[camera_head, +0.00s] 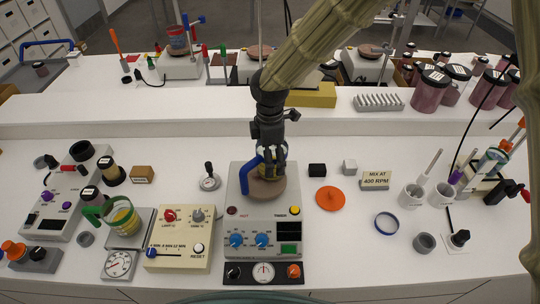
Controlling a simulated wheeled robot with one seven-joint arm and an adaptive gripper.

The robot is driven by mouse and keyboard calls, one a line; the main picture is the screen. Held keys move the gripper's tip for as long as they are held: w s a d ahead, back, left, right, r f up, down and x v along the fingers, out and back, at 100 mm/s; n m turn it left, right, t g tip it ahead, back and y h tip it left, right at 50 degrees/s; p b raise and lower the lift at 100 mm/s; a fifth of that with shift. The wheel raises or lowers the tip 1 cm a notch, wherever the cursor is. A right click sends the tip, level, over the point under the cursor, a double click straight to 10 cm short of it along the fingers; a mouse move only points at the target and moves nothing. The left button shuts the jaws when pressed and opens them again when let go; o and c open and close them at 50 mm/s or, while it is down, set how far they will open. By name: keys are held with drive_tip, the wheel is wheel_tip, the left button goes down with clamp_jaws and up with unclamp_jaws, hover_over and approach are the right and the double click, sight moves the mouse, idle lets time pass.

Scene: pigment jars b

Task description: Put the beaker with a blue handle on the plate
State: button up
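The beaker with a blue handle (273,170) is at the lower end of my gripper (272,153). Its blue handle (249,174) sticks out to the left and down. My gripper's fingers are around the beaker's upper part and appear shut on it; they hide much of its body. The round brown plate (266,192) is on top of the grey stirrer unit (236,214), directly below the beaker in the picture. I cannot tell whether the beaker's base touches the plate.
A beaker with a green handle (122,219) stands on a grey unit at left, beside a beige control box (180,240).

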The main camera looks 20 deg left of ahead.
drive_tip(key=shift+r, duration=0.1)
wheel_tip(320, 180, up, 12)
drive_tip(key=b, duration=0.3)
drive_tip(key=shift+b, duration=0.4)
